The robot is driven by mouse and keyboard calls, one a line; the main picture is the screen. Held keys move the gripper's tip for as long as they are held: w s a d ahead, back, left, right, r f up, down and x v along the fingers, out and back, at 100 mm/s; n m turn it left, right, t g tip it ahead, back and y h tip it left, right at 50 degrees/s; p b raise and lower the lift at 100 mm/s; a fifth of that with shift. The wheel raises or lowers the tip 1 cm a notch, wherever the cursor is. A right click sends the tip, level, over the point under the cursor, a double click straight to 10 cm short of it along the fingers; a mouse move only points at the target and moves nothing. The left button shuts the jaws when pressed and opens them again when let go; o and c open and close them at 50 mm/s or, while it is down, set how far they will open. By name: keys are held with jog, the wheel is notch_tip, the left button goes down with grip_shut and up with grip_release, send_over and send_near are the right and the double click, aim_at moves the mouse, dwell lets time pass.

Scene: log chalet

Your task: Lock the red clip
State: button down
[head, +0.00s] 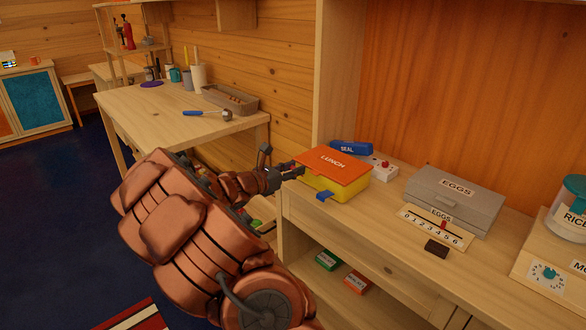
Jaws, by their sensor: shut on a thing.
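The lunch box (345,185) stands on the wooden counter, with a yellow body and an orange lid marked LUNCH (333,163). The lid lies down on the body. A blue clip (324,197) sticks out low at the near corner of the box. My gripper (295,171) is at the left end of the box, its dark fingers shut at the box's side. The red clip is hidden there by the fingers, so its position cannot be told.
Right of the box are a grey EGGS case (455,198), a number board (435,226) and a dark block (436,248). A blue SEAL piece (350,148) and a white block with red parts (383,168) lie behind it. A wooden table (165,115) stands at left.

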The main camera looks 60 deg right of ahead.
jog(key=c, duration=0.8)
grip_release()
jog(key=shift+c, duration=0.2)
jog(key=v, duration=1.2)
